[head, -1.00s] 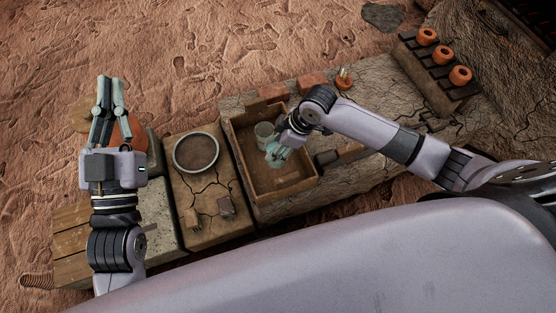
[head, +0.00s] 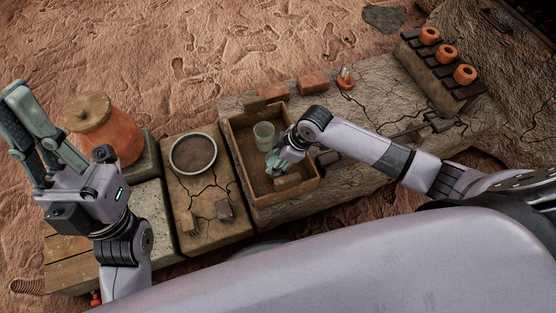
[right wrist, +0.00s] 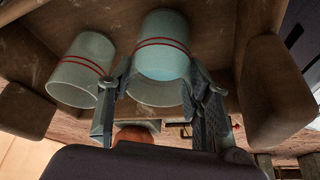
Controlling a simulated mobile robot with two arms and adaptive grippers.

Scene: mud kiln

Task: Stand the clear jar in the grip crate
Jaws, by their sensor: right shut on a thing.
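The brown crate (head: 240,165) stands on the slab in the head view. A clear jar with red lines (head: 264,136) stands inside it, left of my right gripper; it also shows at the left of the right wrist view (right wrist: 82,68). My right gripper (head: 281,163) is low inside the crate, shut on a second see-through jar with red lines and a blue-green tint (right wrist: 163,58). The fingers hide part of this jar, and I cannot tell whether it touches the crate floor. My left gripper (head: 18,105) is open and empty at the left edge.
A lidded orange pot (head: 105,130) stands beside my left gripper. A round basin (head: 194,153) is left of the crate. Bricks (head: 313,83) and a small glass item on an orange base (head: 346,78) lie behind it. A rack with orange rings (head: 440,75) is at upper right.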

